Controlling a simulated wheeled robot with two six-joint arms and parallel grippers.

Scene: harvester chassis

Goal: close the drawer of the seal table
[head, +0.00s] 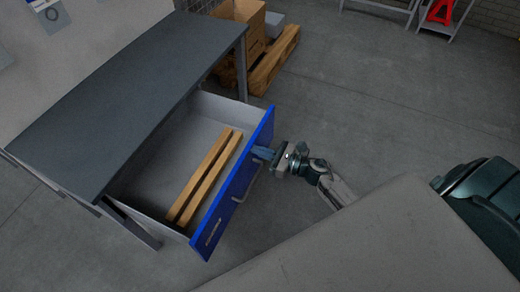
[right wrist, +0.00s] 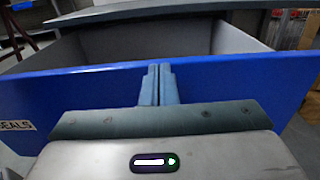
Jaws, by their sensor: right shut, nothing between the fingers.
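The seal table (head: 140,80) has a dark grey top and stands at the left in the head view. Its drawer (head: 237,185) is pulled out, with a blue front, a bar handle (head: 247,188) and light grey walls. Two wooden strips (head: 205,178) lie inside it. My right gripper (head: 262,153) is shut and empty, its fingertips at the outer face of the blue front, beyond the handle. In the right wrist view, the shut fingers (right wrist: 158,84) point at the blue front (right wrist: 90,90); whether they touch it I cannot tell. My left gripper is not in view.
A shelf with a red object (head: 440,11) stands at the far right. A "SEALS" label (right wrist: 14,125) is on the drawer front.

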